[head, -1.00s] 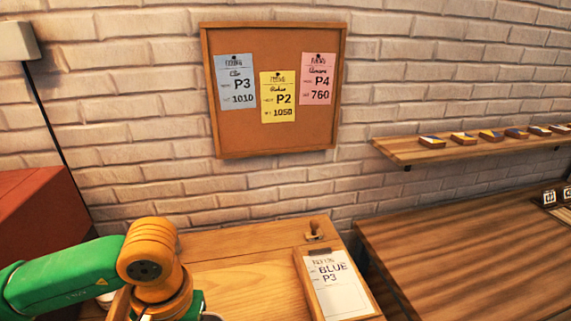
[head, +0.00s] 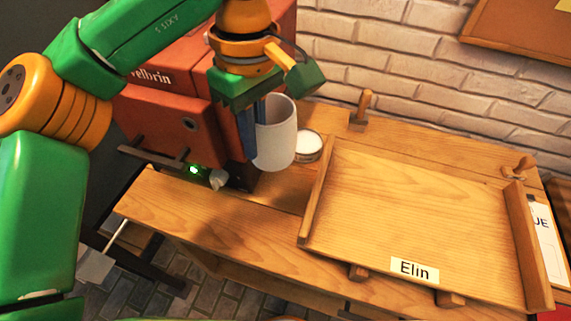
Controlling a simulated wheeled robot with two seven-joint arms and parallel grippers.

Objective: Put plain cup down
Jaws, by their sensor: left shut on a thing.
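The plain cup (head: 275,140) is white and unmarked, and hangs upright in the head view left of centre. My left gripper (head: 254,122) points down and is shut on the cup at its left side. The cup is in front of the red machine and looks to be above the wooden bench (head: 210,220); I cannot tell whether its base touches anything. A round white-topped disc or dish (head: 308,145) is just right of the cup, partly hidden by it. My right gripper is not in view.
The red machine (head: 165,120) with a green light stands at the left. A wooden board with raised side rails (head: 400,215), labelled "Elin" (head: 415,271), fills the right of the bench. A wooden peg (head: 361,108) stands behind it. A strip of bench in front is bare.

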